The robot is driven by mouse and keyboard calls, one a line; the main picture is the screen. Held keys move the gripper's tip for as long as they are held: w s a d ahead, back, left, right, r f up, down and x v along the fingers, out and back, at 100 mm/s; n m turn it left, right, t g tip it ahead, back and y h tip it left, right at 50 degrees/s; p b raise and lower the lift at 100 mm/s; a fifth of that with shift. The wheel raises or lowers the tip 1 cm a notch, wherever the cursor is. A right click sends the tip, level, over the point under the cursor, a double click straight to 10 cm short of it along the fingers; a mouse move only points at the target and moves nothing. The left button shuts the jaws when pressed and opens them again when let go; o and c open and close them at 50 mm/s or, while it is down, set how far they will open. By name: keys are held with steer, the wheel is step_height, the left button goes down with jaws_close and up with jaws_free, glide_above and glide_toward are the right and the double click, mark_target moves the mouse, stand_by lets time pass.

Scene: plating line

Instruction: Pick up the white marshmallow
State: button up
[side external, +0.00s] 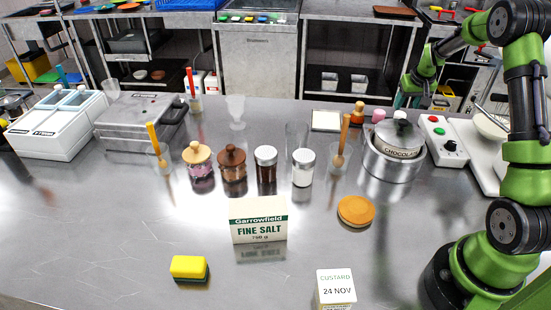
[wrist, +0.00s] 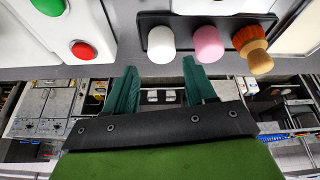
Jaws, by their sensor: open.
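The white marshmallow (wrist: 161,42) is a small rounded cylinder at the top middle of the wrist view. It also shows partly in the side view (side external: 400,114), behind the steel pot. My gripper (wrist: 160,76) is open, with its two dark green fingers apart and nothing between them. In the wrist view the marshmallow lies just beyond the fingertips, roughly in line with the gap. In the side view my gripper (side external: 408,88) is above and behind the pot, a little above the marshmallow. I see no contact between them.
A pink marshmallow (wrist: 208,43) stands close beside the white one, then an orange and wooden piece (wrist: 252,48). A white box with red and green buttons (side external: 438,133) is on the other side. The steel pot (side external: 392,165) with a lidded chocolate container stands in front.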

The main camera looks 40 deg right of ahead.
mark_target(401, 113)
steer(key=x, duration=0.7)
steer(key=shift+w+f, duration=0.15)
steer(key=shift+f, duration=0.1)
steer(key=shift+c, duration=0.3)
steer(key=c, duration=0.4)
